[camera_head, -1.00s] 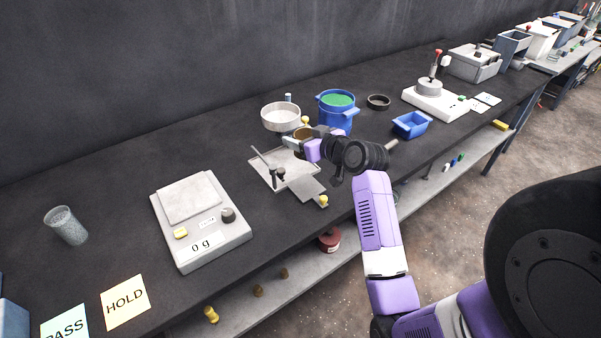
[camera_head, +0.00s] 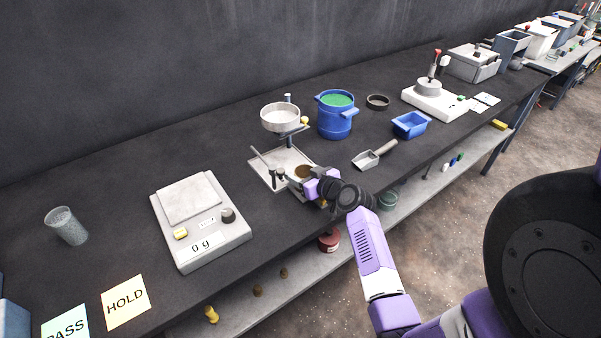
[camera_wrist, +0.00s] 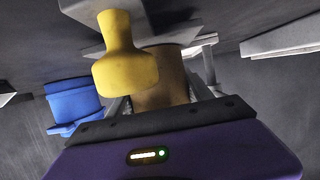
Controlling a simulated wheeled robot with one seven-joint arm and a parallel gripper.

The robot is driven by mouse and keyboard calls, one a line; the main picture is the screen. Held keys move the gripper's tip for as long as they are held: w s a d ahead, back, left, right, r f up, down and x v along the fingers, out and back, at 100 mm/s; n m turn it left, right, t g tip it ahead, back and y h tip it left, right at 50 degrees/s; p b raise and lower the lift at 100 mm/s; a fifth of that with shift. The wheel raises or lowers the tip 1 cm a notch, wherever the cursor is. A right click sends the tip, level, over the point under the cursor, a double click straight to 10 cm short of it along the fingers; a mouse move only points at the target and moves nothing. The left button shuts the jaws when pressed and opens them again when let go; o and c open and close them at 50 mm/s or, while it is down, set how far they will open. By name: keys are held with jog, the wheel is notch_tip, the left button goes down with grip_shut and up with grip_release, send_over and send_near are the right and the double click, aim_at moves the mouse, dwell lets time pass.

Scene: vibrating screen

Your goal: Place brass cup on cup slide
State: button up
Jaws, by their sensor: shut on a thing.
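The brass cup (camera_head: 303,171) is held in my gripper (camera_head: 306,177), at the front right of the grey stand. The cup is over or on the cup slide, whose grey plate (camera_head: 292,184) is mostly hidden by my gripper. I cannot tell whether the cup touches it. In the wrist view the brass cup (camera_wrist: 172,82) sits between the fingers, partly behind the slide's yellow knob (camera_wrist: 125,52). The stand's tray (camera_head: 266,172) and white bowl (camera_head: 280,117) show behind and to the left.
A blue pot with green contents (camera_head: 335,117) stands behind right. A metal scoop (camera_head: 368,159) and blue tray (camera_head: 410,125) lie to the right. A scale (camera_head: 205,230) stands to the left. The table's front edge is close to my gripper.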

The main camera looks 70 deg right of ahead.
jog(key=shift+f, duration=0.15)
jog(key=o, duration=1.6)
jog(key=shift+r, duration=0.3)
jog(key=b+v, duration=0.2)
jog(key=v, duration=0.9)
jog(key=shift+s+f, duration=0.15)
jog(key=shift+s+a, duration=0.2)
jog(key=shift+s, duration=0.1)
jog(key=shift+r, duration=0.25)
